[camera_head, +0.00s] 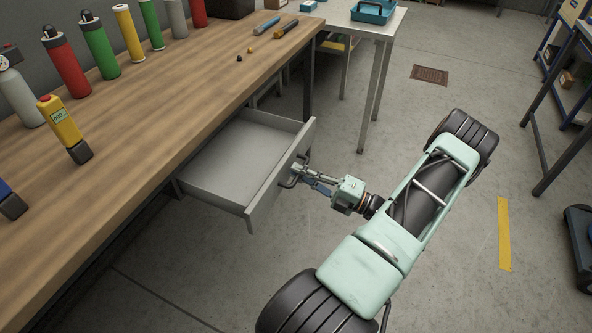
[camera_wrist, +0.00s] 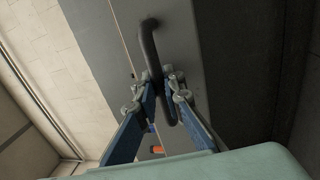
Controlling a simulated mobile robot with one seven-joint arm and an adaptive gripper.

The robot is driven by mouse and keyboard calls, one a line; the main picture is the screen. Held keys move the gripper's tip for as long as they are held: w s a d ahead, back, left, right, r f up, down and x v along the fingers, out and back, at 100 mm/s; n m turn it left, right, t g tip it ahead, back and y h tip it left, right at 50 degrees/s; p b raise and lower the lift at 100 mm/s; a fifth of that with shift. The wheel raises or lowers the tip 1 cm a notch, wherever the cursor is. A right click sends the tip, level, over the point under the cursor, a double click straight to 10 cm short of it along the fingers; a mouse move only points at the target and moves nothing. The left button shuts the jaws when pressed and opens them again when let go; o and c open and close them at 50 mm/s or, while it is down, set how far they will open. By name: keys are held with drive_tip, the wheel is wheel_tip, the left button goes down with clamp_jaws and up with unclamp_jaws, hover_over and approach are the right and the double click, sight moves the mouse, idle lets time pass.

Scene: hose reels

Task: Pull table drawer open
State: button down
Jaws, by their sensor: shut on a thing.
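The table drawer (camera_head: 225,161) is grey and stands well out from under the wooden table top in the head view. Its inside looks empty. A dark bar handle (camera_head: 290,180) is on its front panel. In the wrist view the handle (camera_wrist: 150,45) is a dark curved bar on the grey drawer front (camera_wrist: 195,35). My gripper (camera_head: 299,178) is at the drawer front, its fingers around the handle. In the wrist view my gripper (camera_wrist: 162,90) has its blue fingers shut on the handle. The fingers hide part of the handle.
Grey floor (camera_head: 430,110) is clear around the drawer; a blue rack stands far right.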

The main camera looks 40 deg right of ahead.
drive_tip(key=shift+r+v, duration=0.15)
drive_tip(key=shift+v, duration=0.6)
drive_tip(key=shift+r+v, duration=0.15)
drive_tip(key=shift+v, duration=0.6)
drive_tip(key=shift+s, duration=0.15)
drive_tip(key=c, duration=2)
unclamp_jaws()
drive_tip(key=v, duration=1.2)
drive_tip(key=shift+d, duration=0.1)
